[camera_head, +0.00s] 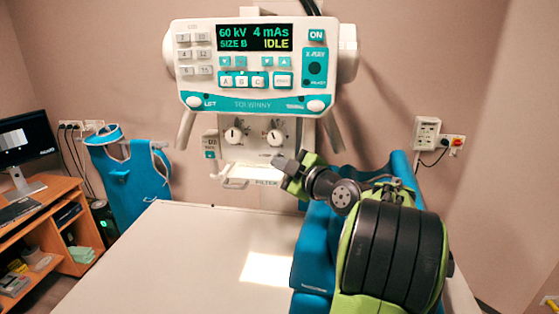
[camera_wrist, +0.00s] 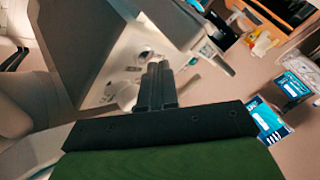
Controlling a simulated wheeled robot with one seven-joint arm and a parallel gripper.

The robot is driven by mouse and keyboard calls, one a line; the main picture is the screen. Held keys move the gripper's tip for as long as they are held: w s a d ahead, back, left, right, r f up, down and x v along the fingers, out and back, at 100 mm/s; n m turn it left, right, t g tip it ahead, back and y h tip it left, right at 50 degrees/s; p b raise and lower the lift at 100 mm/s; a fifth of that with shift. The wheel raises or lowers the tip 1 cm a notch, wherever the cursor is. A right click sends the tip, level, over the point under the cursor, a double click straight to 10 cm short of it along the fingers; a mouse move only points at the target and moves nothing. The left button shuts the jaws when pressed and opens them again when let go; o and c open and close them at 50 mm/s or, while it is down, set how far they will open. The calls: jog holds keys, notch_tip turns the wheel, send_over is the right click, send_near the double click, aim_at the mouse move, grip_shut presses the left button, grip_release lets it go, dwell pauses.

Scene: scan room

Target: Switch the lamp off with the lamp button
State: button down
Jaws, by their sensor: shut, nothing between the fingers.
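The collimator box (camera_head: 254,140) hangs under the white control console (camera_head: 262,70), with two round knobs on its front. A small panel with a teal mark (camera_head: 210,148) sits at its left; I cannot tell which control is the lamp button. A bright rectangle of light (camera_head: 268,268) lies on the table, so the lamp is lit. My gripper (camera_head: 280,161) is at the box's lower right, below the right knob. In the wrist view its fingers (camera_wrist: 158,72) are shut and empty, pointing toward the knob face (camera_wrist: 125,70). Contact with the box cannot be told.
The console's handles hang down on both sides of the box. A blue apron (camera_head: 130,170) stands at left, with a wooden desk (camera_head: 45,225) and a monitor (camera_head: 27,140). Blue padding (camera_head: 315,240) stands beside my arm.

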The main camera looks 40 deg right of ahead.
jog(key=shift+w+d+r, duration=0.1)
jog(key=shift+w+d, duration=0.1)
jog(key=shift+d, duration=0.05)
dwell(0.7)
jog(key=shift+s+a+b, duration=0.1)
jog(key=shift+b, duration=0.25)
jog(key=shift+s+a+b, duration=0.4)
jog(key=shift+a+b, duration=0.15)
jog(key=shift+b, duration=0.1)
jog(key=s+a+b, duration=0.1)
jog(key=a+b, duration=0.1)
jog(key=s+a+b, duration=0.2)
dwell(0.8)
